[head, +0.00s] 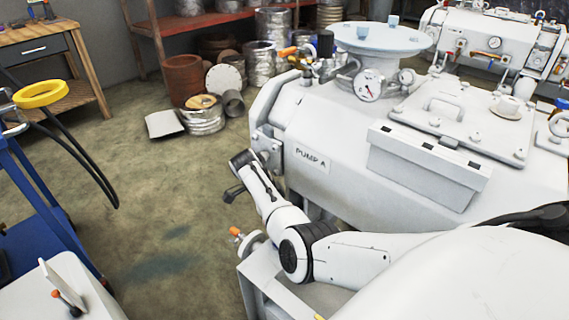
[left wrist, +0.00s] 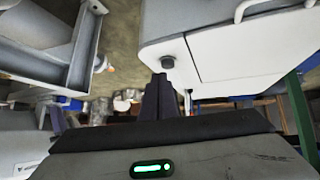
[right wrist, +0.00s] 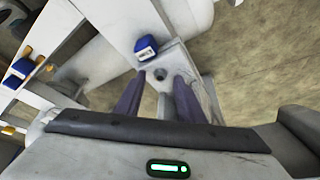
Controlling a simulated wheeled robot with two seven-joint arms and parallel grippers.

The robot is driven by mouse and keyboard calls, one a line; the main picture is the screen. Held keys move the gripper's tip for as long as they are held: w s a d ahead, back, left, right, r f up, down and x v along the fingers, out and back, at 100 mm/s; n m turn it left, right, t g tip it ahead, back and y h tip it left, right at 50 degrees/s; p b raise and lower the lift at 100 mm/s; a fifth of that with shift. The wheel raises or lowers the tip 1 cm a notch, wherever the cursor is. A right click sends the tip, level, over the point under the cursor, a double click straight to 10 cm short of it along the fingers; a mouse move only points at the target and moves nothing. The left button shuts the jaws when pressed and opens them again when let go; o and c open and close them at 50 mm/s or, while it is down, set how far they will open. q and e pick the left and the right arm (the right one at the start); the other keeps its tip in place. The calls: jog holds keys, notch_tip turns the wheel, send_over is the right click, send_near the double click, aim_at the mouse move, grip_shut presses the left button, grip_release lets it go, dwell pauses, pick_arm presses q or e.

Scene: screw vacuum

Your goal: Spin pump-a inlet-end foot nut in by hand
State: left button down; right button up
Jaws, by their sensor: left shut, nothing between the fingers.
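Pump A (head: 345,160), a large white housing with its name on the side, fills the middle of the head view. In the right wrist view a small dark nut (right wrist: 161,74) sits on a pale foot plate (right wrist: 176,54). My right gripper (right wrist: 158,80) is open, its two dark fingers apart on either side of the nut; I cannot tell whether they touch it. In the head view my right arm reaches in from the lower right along the pump's near left end. My left gripper (left wrist: 161,76) is shut and empty, below a dark round knob (left wrist: 168,62) on a white body.
A blue cart (head: 45,215) with a yellow ring (head: 41,94) stands at the left. A wooden workbench (head: 60,45) and a red shelf (head: 200,20) with metal cans are behind. The floor (head: 130,180) between cart and pump is clear.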

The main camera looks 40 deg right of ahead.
pick_arm(q)
jog(key=shift+w+a+r+p, duration=0.15)
jog(key=shift+r+p, duration=0.4)
jog(key=shift+p, duration=0.45)
pick_arm(e)
jog(key=v, duration=1)
pick_arm(q)
jog(key=shift+r, duration=0.15)
pick_arm(e)
jog(key=shift+d, duration=0.1)
